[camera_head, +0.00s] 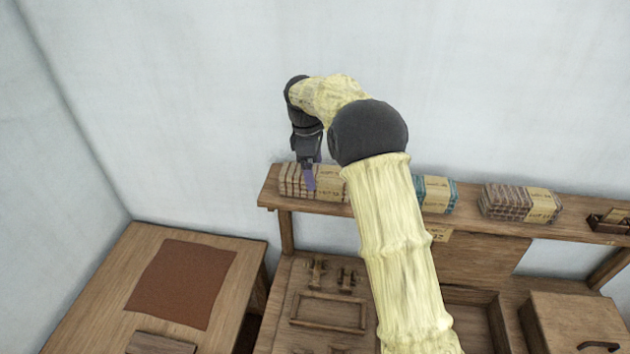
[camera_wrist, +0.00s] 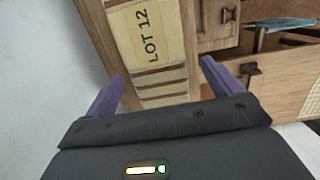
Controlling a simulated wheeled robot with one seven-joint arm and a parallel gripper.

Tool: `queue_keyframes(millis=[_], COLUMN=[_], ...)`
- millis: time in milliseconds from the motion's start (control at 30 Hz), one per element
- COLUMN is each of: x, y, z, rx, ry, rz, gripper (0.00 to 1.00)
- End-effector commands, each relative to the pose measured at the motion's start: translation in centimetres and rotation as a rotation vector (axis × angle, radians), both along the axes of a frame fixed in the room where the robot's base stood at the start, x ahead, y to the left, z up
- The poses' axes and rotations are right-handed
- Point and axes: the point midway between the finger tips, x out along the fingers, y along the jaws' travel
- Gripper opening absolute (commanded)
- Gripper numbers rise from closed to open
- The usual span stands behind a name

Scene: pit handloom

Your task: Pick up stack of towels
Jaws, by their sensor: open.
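A stack of tan and brown striped towels (camera_head: 296,180) with a paper band lies at the left end of the wooden shelf. In the wrist view the stack (camera_wrist: 160,85) shows its band lettered "LOT 12". My gripper (camera_head: 311,178) points down at this stack in the head view. In the wrist view its two purple fingers (camera_wrist: 158,85) are apart, one on each side of the stack, with nothing held. I cannot tell whether the fingers touch the towels. My arm hides part of the shelf.
A teal banded stack (camera_head: 437,194) and a brown striped banded stack (camera_head: 521,203) lie farther right on the shelf (camera_head: 480,226). Below are a workbench with wooden fittings (camera_head: 330,312) and a box (camera_head: 575,318). A table with a brown mat (camera_head: 182,283) stands at left.

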Motion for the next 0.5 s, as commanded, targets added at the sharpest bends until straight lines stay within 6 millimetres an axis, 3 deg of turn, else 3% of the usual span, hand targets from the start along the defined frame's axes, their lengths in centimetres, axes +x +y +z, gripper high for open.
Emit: queue_keyframes(millis=[333, 500], x=[0.1, 0.1], y=[-0.5, -0.5], z=[-3.9, -4.7], rx=[0.0, 0.0], ry=[0.004, 0.001], rz=[0.001, 0.0], gripper=[0.91, 0.91])
